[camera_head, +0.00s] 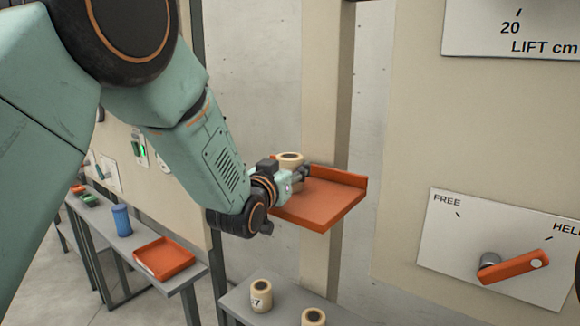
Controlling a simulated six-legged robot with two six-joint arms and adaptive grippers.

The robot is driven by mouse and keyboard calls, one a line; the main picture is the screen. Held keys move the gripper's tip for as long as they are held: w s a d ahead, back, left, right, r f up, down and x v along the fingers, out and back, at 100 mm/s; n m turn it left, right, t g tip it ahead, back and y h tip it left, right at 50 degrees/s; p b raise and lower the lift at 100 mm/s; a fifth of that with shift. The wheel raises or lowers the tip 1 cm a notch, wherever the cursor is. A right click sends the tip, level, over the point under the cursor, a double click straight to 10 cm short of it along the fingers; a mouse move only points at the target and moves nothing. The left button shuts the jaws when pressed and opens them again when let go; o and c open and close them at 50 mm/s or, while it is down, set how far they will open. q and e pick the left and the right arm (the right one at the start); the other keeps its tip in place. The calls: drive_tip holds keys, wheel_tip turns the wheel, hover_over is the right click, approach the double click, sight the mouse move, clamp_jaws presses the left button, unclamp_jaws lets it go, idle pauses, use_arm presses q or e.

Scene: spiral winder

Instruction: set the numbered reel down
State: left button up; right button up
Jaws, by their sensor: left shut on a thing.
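A cream reel (290,158) is at my left gripper (300,175), over the rear left part of an orange tray (325,203) on the wall post. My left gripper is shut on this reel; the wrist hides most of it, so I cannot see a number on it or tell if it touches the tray. A second cream reel (261,296) with a dark 7 on its side stands upright on the grey bench (237,300) below. A third reel (313,317) stands to its right, cut by the frame's lower edge. My right gripper is not in view.
An orange lever (512,267) sits on a panel marked FREE at right. A LIFT cm scale (520,35) is above. At left, a side table holds a blue cylinder (121,220) and an orange tray (165,258). The wall tray's right part is clear.

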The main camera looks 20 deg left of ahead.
use_arm(q)
drive_tip(key=shift+s+d, duration=0.1)
drive_tip(key=shift+s+r, duration=0.15)
drive_tip(key=shift+s, duration=0.05)
drive_tip(key=shift+w+a+f, duration=0.1)
drive_tip(key=shift+a+f, duration=0.2)
drive_tip(key=shift+f, duration=0.05)
drive_tip(key=o, duration=0.9)
drive_tip(key=shift+w, duration=0.1)
drive_tip(key=shift+c, duration=0.2)
drive_tip(key=shift+o, duration=0.8)
drive_tip(key=shift+w+d, duration=0.1)
drive_tip(key=shift+o, duration=0.9)
drive_tip(key=shift+d, duration=0.15)
drive_tip(key=shift+r, duration=0.1)
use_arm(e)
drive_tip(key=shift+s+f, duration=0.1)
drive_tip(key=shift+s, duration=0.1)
use_arm(q)
drive_tip(key=shift+s, duration=0.25)
drive_tip(key=shift+a, duration=0.2)
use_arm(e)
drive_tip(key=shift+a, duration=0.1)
